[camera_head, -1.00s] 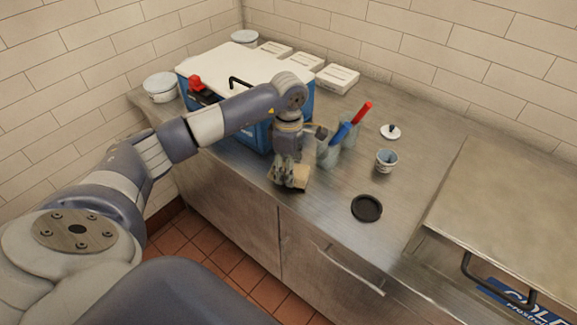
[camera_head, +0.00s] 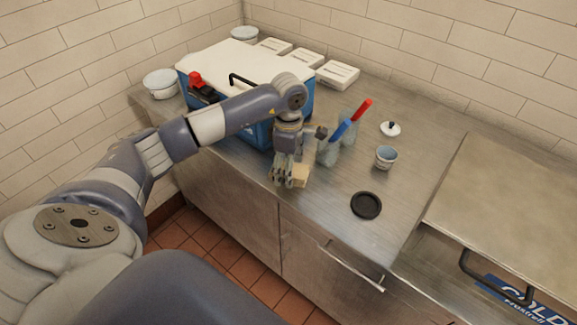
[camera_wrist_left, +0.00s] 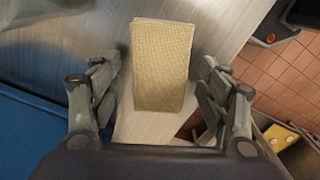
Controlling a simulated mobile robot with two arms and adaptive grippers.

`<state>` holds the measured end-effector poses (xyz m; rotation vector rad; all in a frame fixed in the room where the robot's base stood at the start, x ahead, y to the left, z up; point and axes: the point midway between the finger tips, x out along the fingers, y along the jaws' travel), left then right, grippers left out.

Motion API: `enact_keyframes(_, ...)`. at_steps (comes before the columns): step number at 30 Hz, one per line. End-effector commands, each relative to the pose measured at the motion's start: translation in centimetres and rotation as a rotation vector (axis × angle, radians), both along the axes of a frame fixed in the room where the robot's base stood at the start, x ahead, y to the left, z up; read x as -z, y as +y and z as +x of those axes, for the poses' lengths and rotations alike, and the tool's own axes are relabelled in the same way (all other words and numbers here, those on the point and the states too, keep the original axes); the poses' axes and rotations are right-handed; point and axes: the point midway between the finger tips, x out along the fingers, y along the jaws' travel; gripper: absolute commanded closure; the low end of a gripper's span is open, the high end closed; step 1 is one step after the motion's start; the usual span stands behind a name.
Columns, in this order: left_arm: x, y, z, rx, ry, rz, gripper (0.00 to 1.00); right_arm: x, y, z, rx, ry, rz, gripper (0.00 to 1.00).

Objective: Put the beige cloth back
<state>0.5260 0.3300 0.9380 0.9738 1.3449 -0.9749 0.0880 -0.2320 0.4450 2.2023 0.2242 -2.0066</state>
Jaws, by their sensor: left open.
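The beige cloth (camera_head: 301,175) is a small folded block on the steel counter (camera_head: 330,205), near its front edge. In the left wrist view the cloth (camera_wrist_left: 161,65) lies between the two spread fingers, with a gap on each side. My left gripper (camera_head: 285,182) points down at the cloth and partly hides it in the head view. In the wrist view the left gripper (camera_wrist_left: 160,105) is open and empty. My right gripper is not in view.
A blue cooler (camera_head: 255,133) with a white lid stands just behind my left arm. Containers with a blue and a red handle (camera_head: 340,132) stand right of the gripper. A small cup (camera_head: 386,157) and a black disc (camera_head: 366,205) lie farther right. The counter's front edge is close.

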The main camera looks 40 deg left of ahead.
Motion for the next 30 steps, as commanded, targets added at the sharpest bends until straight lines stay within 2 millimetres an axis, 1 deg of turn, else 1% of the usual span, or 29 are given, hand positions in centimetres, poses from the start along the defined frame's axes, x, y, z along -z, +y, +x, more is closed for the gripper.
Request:
enact_keyframes(5,-3.1,0.0,0.3,0.000,-0.010,0.000,0.31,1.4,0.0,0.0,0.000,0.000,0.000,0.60)
enact_keyframes(12,-8.4,0.0,0.2,0.000,-0.009,0.000,0.31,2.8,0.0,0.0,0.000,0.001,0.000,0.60)
enact_keyframes(16,-10.4,0.0,0.2,0.000,-0.006,0.000,0.31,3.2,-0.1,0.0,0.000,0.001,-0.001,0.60)
enact_keyframes(21,-11.7,0.0,0.1,0.000,-0.003,0.000,0.31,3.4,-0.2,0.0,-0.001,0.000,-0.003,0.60)
enact_keyframes(30,-11.9,0.0,0.1,0.000,-0.002,0.000,0.31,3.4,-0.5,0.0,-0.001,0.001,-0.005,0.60)
